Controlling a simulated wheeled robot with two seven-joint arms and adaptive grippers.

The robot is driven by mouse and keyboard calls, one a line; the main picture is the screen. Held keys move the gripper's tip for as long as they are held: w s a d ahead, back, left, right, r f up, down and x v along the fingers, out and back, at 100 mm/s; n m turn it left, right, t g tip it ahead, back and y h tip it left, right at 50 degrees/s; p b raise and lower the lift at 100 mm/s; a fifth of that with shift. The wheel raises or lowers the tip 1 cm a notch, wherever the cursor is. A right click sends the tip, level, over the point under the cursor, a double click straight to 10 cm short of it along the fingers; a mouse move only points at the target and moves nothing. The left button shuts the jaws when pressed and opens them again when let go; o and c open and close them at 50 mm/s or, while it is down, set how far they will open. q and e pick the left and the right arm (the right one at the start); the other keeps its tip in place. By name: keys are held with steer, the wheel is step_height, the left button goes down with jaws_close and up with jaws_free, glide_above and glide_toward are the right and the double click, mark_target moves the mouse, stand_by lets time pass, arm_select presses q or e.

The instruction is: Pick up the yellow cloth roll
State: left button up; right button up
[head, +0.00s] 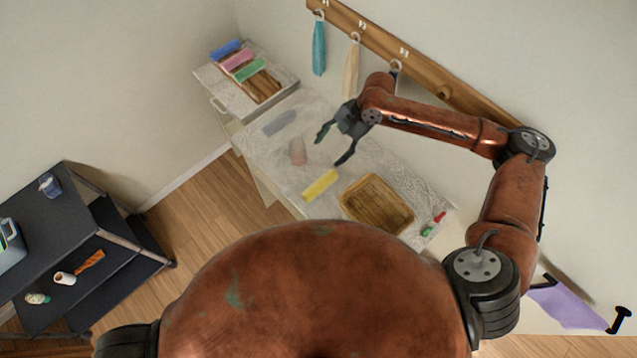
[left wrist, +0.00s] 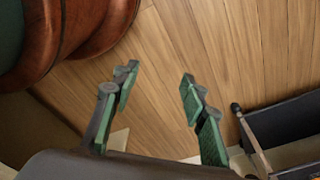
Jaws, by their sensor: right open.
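My left gripper shows in the left wrist view (left wrist: 155,100). Its two green-padded fingers are spread apart with only wood floor behind them. The left gripper does not show in the head view.
A pink roll (head: 297,152) and a grey cloth (head: 280,123) lie farther back. A tray (head: 262,88) holds coloured rolls. Towels hang from a wooden rail (head: 440,92). A dark shelf (head: 50,240) stands left.

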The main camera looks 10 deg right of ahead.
step_height(320, 180, down, 4)
steer(key=b, duration=1.5)
glide_toward(322, 183)
steer(key=shift+w+a+f, duration=0.1)
steer(key=shift+a+f, duration=0.65)
steer(key=shift+a, duration=0.25)
steer(key=shift+f+b, duration=0.5)
steer(key=shift+b, duration=0.05)
steer(key=shift+a+f, duration=0.15)
steer(key=shift+f, duration=0.1)
steer(key=shift+x, duration=0.85)
steer(key=shift+d+x, duration=0.2)
steer(key=shift+x, duration=2.5)
arm_select(q)
step_height(322, 183, down, 17)
steer(key=s, duration=0.3)
steer(key=shift+r+g, duration=0.15)
steer(key=shift+g, duration=0.15)
arm_select(e)
steer(key=shift+f, duration=0.1)
steer(key=shift+c, duration=0.5)
steer(key=c, duration=1.1)
